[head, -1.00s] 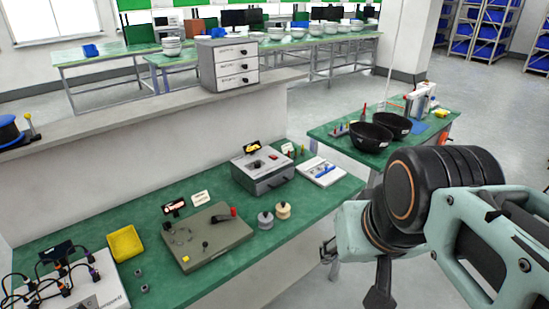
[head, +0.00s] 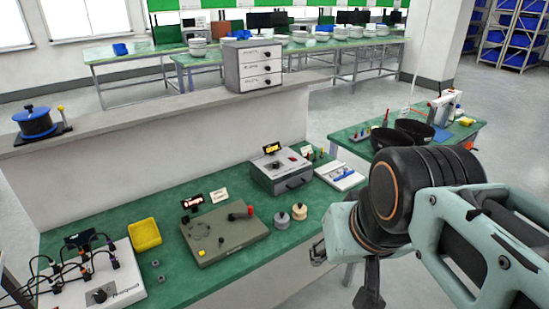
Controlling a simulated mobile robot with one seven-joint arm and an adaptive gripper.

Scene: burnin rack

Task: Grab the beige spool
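The beige spool (head: 299,211) stands upright on the green bench top, near its front edge, just right of a similar grey spool (head: 281,221). My arm fills the lower right of the head view. A small dark part at its left end (head: 318,252) looks like part of my gripper, to the right of and nearer than the beige spool and apart from it in the picture. The arm hides most of the gripper, so I cannot see whether its fingers are open or shut. Nothing covers the beige spool.
Left of the spools lies a grey-green board (head: 226,237) with a red-tipped handle. Behind them stands a grey box (head: 281,172) with a handle. A yellow tray (head: 145,235) sits further left. A side table with black bowls (head: 386,140) stands at the right.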

